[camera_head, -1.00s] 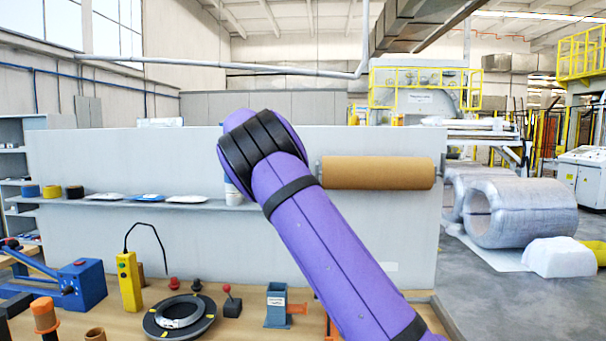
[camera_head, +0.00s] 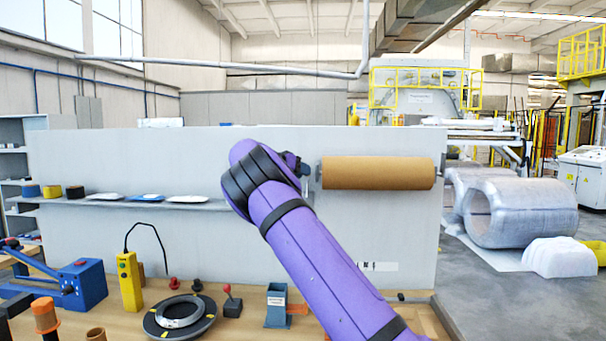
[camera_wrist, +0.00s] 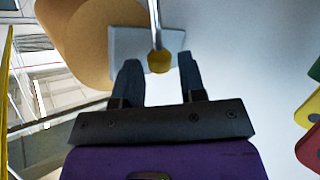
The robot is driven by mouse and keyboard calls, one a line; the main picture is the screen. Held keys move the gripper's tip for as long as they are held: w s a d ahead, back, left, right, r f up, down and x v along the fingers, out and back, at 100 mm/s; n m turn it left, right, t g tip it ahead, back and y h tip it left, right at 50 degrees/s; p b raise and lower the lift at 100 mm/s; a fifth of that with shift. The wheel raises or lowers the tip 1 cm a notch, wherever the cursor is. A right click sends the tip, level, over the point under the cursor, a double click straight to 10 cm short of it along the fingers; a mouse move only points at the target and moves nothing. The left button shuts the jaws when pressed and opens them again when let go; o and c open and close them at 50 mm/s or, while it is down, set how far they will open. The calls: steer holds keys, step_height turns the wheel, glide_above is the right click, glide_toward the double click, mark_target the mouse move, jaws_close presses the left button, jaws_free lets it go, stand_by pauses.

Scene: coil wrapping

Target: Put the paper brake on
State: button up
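A brown paper roll (camera_head: 380,173) hangs across the grey panel; in the wrist view it is at the upper left (camera_wrist: 90,40). At its end, the wrist view shows a pale bracket plate (camera_wrist: 125,45) and a thin grey rod with a yellow knob (camera_wrist: 159,62), possibly the paper brake's lever. My gripper (camera_wrist: 159,74) is open, its two dark fingers apart, with the knob appearing between or just beyond the fingertips. I cannot tell whether they touch it.
A shelf (camera_head: 110,201) on the panel (camera_head: 90,240) holds tape rolls and flat packs. Below, the bench carries a blue tool (camera_head: 85,285), a yellow pendant (camera_head: 129,282), a black ring (camera_head: 180,316), a red-knobbed lever (camera_head: 232,302) and a blue-grey holder (camera_head: 277,305). Wrapped coils (camera_head: 520,210) stand at right.

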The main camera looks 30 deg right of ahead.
steer(key=shift+d+f, duration=0.2)
steer(key=shift+d, duration=0.35)
jaws_close()
